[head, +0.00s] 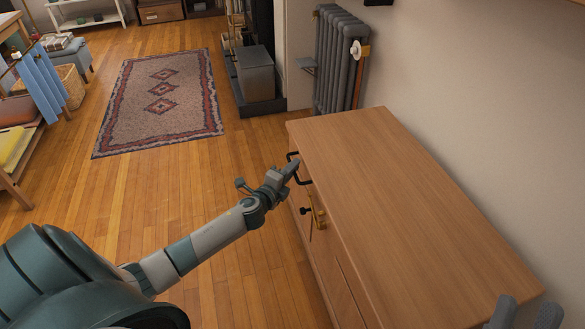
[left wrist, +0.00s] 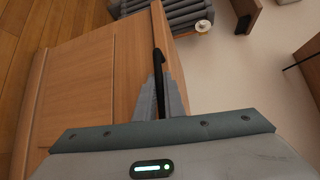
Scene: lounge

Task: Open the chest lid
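The wooden chest (head: 400,200) stands at the right against the wall, its flat lid down and level. A black handle (head: 304,182) sits on its front near the far end; it also shows in the left wrist view (left wrist: 158,70). A brass latch (head: 315,213) is on the front, nearer to me. My left gripper (head: 292,168) is at the black handle, its grey fingers close on both sides of the bar, shut on it. The fingers partly hide the handle. My right gripper (head: 526,314) shows only its fingertips at the bottom right corner, apart and empty over the lid's near end.
A grey radiator (head: 340,62) stands beyond the chest's far end. A patterned rug (head: 162,98) lies on the wooden floor. The floor left of the chest is clear, and the lid top is bare.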

